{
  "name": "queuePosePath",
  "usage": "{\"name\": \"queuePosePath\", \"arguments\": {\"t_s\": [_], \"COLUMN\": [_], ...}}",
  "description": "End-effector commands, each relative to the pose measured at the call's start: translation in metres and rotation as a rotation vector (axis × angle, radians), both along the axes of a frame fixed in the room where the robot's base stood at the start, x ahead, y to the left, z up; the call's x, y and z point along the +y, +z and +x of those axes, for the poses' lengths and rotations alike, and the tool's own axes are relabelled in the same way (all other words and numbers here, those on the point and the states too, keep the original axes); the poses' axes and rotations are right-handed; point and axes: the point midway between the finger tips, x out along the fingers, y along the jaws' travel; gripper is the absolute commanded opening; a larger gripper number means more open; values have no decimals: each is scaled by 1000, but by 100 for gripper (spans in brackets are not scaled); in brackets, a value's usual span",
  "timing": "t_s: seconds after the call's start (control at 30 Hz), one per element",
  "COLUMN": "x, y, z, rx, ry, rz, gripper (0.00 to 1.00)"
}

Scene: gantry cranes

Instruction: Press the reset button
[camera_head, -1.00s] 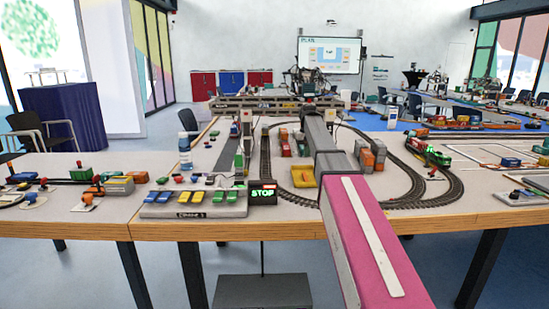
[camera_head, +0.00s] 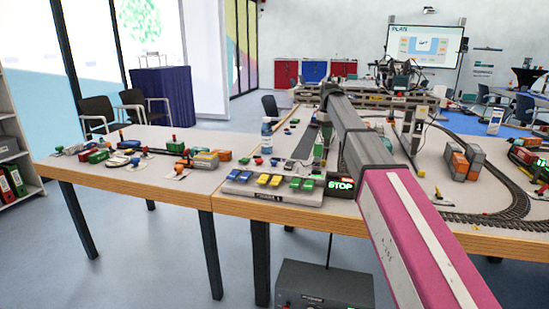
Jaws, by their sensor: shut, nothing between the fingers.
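A grey control panel (camera_head: 232,187) sits on the front edge of the table, left of my arm. A lit green STOP sign (camera_head: 340,185) stands at the panel's right end. My pink and grey arm reaches from the lower right over the table, passing right of the panel. My gripper does not show; the far end of the arm hides what lies beyond.
A water bottle (camera_head: 267,137) stands behind the panel. Model tracks (camera_head: 503,206) and orange and grey containers (camera_head: 458,164) lie right of my arm. Small coloured models (camera_head: 98,156) fill the left table. A dark grey box (camera_head: 325,285) is below the table edge. Floor at lower left is clear.

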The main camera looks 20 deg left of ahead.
Motion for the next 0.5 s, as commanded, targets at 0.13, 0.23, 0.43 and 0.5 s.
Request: {"name": "queuePosePath", "arguments": {"t_s": [0.13, 0.23, 0.43, 0.5], "x": [57, 92, 156, 172], "y": [12, 19, 32, 36], "z": [-17, -30, -57, -66], "rx": [-3, -6, -9, -10], "ry": [174, 291, 507, 567], "rz": [4, 6, 11, 11], "gripper": [0, 0, 0, 0]}}
